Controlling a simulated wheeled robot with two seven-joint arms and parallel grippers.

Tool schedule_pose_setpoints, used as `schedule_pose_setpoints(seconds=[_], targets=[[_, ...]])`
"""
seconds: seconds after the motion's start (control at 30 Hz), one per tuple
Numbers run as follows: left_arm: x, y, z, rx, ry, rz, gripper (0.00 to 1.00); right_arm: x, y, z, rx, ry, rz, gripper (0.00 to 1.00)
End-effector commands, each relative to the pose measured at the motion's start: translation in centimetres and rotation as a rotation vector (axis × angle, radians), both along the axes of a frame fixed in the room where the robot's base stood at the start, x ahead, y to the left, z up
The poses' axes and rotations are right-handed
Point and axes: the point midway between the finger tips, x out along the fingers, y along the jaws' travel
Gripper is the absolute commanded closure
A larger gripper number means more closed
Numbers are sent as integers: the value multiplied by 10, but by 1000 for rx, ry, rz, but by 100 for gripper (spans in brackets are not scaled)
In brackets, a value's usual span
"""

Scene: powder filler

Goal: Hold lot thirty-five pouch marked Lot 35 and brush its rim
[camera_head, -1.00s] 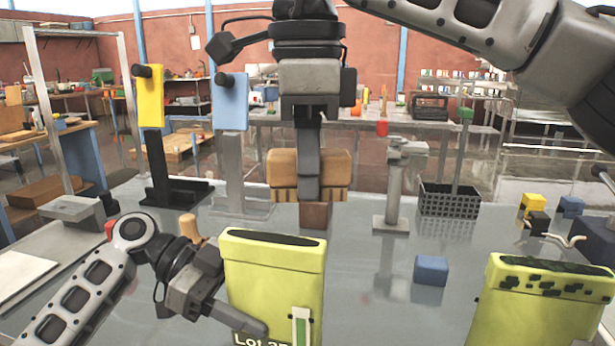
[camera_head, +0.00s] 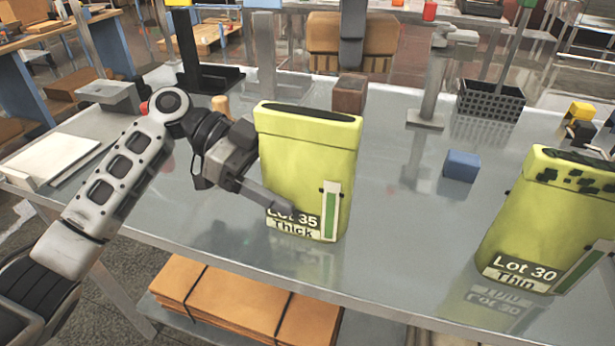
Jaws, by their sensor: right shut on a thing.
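The yellow-green Lot 35 pouch (camera_head: 305,165), labelled "Thick", stands upright on the table with a dark slot in its top rim. My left gripper (camera_head: 268,195) is at its left side, with one finger across the front, partly over the label. The other finger is hidden, so I cannot tell whether the jaws grip it. My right gripper (camera_head: 352,25) shows only in part at the top edge. It is shut on a brown wooden brush (camera_head: 325,45), held behind and above the pouch, apart from its rim.
A second pouch, Lot 30 (camera_head: 540,215), stands at right with dark specks on top. A blue block (camera_head: 461,165), brown block (camera_head: 349,93), grey stand (camera_head: 432,80) and black basket (camera_head: 490,100) are on the table. Brown packets (camera_head: 245,305) lie below its front edge.

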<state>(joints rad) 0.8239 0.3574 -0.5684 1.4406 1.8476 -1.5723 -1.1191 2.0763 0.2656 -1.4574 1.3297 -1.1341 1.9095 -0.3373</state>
Motion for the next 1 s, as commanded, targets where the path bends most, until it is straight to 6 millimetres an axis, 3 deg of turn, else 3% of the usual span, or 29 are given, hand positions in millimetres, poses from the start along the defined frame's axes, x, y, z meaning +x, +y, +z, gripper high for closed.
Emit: schedule_pose_setpoints(seconds=[0.37,0.8,1.0], targets=[[2,5,2,0,0,2,20,0,0,0,0,0,0,91],[28,79,35,0,0,3,20,0,0,0,0,0,0,91],[36,100,44,1,0,1,20,0,0,0,0,0,0,91]])
